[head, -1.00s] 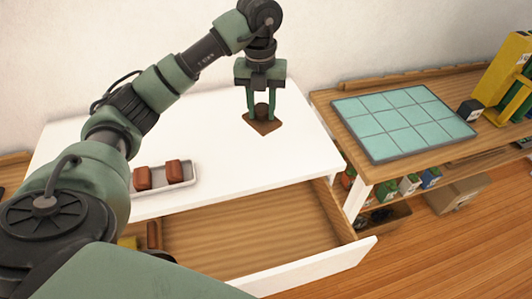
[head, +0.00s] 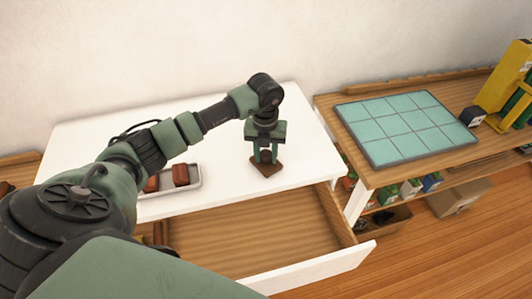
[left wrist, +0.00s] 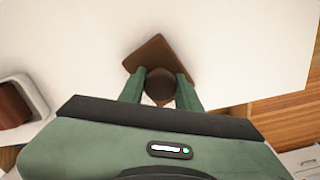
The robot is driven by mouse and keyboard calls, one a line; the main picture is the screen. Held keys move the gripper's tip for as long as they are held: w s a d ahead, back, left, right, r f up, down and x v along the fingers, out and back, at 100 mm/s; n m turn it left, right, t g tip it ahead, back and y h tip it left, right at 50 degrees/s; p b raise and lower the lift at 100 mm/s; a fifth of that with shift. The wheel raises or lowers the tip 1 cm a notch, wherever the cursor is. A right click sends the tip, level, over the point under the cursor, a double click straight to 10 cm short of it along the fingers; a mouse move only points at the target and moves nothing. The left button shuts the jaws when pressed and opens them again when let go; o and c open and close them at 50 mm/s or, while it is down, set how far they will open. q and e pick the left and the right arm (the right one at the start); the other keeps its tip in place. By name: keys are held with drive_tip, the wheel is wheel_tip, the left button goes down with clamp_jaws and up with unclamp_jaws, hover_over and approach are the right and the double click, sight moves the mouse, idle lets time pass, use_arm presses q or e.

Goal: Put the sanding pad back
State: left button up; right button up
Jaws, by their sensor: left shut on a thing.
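The sanding pad (head: 266,169) is a brown, flat, diamond-turned piece with a dark round knob. My left gripper (head: 265,159) is shut on the knob, over the white tabletop near its front edge. In the left wrist view the pad (left wrist: 152,53) shows beyond the fingers (left wrist: 160,88), its knob between them. I cannot tell whether the pad touches the tabletop. Below the tabletop, a wooden drawer (head: 250,235) stands pulled open. My right gripper is not in view.
A white tray (head: 195,183) with reddish-brown blocks (head: 181,175) is on the table, left of the pad, partly behind my arm. A wooden bench (head: 379,180) with a teal tiled panel (head: 405,127) stands to the right.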

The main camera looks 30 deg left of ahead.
sight(266, 153)
use_arm(q)
drive_tip(key=shift+f, duration=0.15)
drive_tip(key=o, duration=1.2)
drive_tip(key=shift+r, duration=0.35)
drive_tip(key=shift+r+b, duration=1.85)
drive_tip(key=shift+r, duration=4.05)
